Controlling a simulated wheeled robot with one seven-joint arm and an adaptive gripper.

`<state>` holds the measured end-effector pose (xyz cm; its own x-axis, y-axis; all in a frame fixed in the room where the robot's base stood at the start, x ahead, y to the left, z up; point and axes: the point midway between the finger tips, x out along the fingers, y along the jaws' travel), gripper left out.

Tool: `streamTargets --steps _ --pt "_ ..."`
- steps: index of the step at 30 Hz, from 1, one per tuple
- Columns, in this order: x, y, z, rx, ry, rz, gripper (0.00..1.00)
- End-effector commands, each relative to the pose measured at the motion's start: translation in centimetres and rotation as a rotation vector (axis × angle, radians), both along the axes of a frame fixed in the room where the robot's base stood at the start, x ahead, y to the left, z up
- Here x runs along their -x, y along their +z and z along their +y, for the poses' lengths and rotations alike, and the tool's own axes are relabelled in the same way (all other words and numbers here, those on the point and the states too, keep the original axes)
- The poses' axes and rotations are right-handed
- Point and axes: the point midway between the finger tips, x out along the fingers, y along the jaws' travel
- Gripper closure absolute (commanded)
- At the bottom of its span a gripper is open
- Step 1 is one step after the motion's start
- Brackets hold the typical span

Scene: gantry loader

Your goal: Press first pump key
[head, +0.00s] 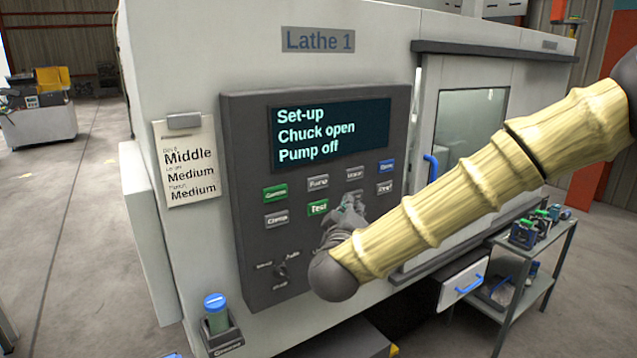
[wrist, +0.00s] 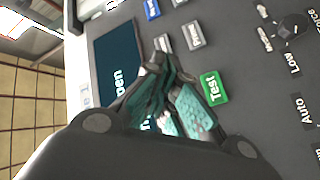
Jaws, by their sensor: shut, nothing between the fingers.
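The grey control panel (head: 240,150) of Lathe 1 has a dark display (head: 330,132) reading "Set-up, Chuck open, Pump off". Below it are two rows of keys. A grey upper-row key (head: 318,183), just above the green Test key (head: 318,207), seems to read "Pump"; its label is too small to be sure. My gripper (head: 350,207) is shut and empty in front of the panel, covering part of a lower-row key. In the wrist view its teal-padded fingers (wrist: 167,72) overlap the key area beside the Test key (wrist: 213,87). I cannot tell whether they touch the panel.
A rotary selector (head: 281,270) sits low on the panel. A note sheet (head: 188,165) hangs at its left. A blue-capped bottle (head: 215,313) stands in a holder below. The lathe door with a blue handle (head: 430,167) and a small cart (head: 525,290) are at right.

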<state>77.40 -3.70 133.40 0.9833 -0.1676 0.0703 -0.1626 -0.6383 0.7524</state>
Motion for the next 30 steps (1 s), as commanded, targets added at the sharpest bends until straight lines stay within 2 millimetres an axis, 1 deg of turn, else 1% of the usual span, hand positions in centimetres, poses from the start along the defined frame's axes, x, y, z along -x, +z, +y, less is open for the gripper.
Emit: streamTargets --steps 10,14,20,30 --pt "0.0 0.1 0.0 0.001 -0.001 -0.001 1.0" --pt "-0.4 0.0 0.3 0.0 -0.001 -0.001 1.0" --pt "-1.9 0.0 1.3 -0.001 -0.001 0.0 1.0" --pt "-5.0 0.0 3.6 -0.001 -0.001 -0.001 1.0"
